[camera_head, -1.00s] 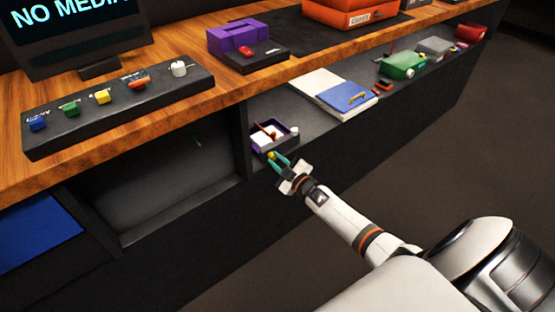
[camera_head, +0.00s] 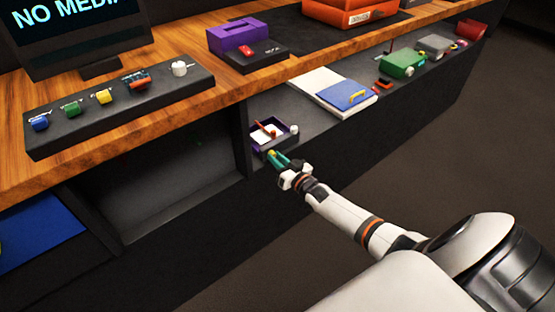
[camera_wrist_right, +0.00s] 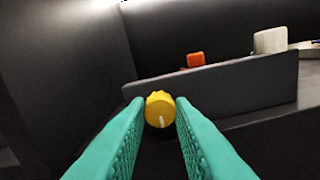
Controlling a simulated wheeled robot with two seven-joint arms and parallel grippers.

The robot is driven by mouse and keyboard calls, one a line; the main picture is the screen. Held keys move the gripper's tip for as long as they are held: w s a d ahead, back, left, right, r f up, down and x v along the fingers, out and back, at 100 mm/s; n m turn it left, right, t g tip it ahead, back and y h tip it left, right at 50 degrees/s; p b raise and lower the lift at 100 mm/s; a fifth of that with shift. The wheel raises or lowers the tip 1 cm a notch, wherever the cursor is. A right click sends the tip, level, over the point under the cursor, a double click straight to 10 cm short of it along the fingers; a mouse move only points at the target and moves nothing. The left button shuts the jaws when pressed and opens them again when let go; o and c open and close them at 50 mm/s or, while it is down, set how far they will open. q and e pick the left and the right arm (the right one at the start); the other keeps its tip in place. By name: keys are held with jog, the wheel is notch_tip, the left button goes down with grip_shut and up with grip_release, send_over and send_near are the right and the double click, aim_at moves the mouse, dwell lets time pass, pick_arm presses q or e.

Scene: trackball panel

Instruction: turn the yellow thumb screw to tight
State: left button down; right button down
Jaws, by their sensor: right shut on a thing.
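My left gripper is not in view.
The box (camera_head: 257,144) has an orange-red lever (camera_head: 268,131) and a white knob (camera_head: 294,130) near it. A shelf divider (camera_head: 240,140) stands just left. A blue-and-white panel (camera_head: 346,95) and a green box (camera_head: 403,63) lie farther right. The wooden counter (camera_head: 190,110) overhangs above.

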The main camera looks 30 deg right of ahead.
pick_arm(q)
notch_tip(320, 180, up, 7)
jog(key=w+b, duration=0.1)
jog(key=b, duration=0.1)
pick_arm(e)
jog(key=shift+f+m, duration=0.1)
jog(key=shift+m, duration=5.2)
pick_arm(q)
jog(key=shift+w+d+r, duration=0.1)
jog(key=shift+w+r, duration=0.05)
pick_arm(e)
jog(key=c, duration=1.3)
grip_release()
jog(key=shift+s, duration=0.1)
jog(key=shift+o, duration=0.2)
